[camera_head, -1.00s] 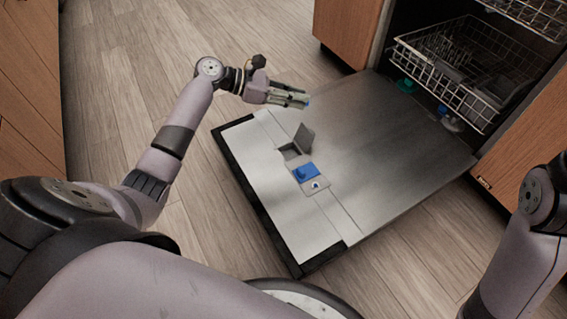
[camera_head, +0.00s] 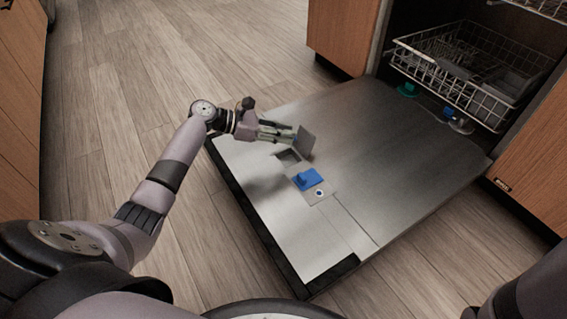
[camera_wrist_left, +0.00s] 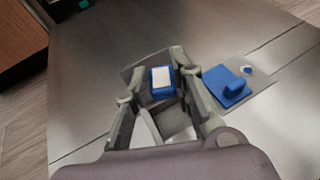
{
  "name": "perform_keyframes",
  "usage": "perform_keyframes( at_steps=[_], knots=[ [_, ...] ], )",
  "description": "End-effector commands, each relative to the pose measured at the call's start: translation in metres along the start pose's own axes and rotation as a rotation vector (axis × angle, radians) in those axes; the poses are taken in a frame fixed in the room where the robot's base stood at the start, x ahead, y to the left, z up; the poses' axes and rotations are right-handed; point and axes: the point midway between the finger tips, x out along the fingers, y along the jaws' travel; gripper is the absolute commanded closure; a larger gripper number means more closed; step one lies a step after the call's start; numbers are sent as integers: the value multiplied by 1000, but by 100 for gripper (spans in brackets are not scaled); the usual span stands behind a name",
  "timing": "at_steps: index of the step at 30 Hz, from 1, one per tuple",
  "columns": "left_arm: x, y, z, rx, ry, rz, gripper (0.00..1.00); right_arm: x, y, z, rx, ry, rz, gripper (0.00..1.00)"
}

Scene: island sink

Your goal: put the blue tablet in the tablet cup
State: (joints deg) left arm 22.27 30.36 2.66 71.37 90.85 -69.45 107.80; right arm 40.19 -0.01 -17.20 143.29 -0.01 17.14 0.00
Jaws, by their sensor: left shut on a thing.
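The blue tablet (camera_wrist_left: 162,82), with a white face, is between the fingers of my left gripper (camera_head: 290,137), which is shut on it. In the head view the gripper is above the open dishwasher door, close to the raised grey lid (camera_head: 306,142). The tablet cup (camera_head: 287,157) is a square recess in the door, open, just below the fingers in the picture. In the left wrist view the cup (camera_wrist_left: 168,122) shows between the fingers, and the tablet appears above it, in front of the lid. The gap between tablet and cup is hard to judge. My right gripper is out of view.
A blue latch piece (camera_head: 307,179) and a small round cap (camera_head: 319,193) sit beside the cup on the flat door (camera_head: 385,150). The raised lid stands close to the fingertips. A wire rack (camera_head: 460,75) is inside the dishwasher at the upper right.

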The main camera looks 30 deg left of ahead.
Motion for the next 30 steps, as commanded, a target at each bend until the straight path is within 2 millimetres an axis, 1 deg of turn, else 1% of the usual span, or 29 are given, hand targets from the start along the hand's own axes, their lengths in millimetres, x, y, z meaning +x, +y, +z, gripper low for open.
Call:
perform_keyframes(
  at_steps=[1, 3, 6, 14, 22, 24, 30],
  knots=[
    [7, 0, -18, -1, 0, 0, 92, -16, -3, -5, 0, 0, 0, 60],
    [11, 0, -29, -2, 0, 0, 92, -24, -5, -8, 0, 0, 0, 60],
    [15, 1, -39, -1, 0, 0, 92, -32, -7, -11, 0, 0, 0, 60],
    [19, 1, -49, -1, 0, 0, 92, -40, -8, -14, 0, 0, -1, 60],
    [32, 1, -83, -2, 1, 0, 92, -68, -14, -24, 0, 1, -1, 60],
    [33, 2, -85, -1, 0, 0, 92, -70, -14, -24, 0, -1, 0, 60],
    [32, 2, -83, -1, 0, 0, 92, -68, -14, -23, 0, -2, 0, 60]
  ],
)
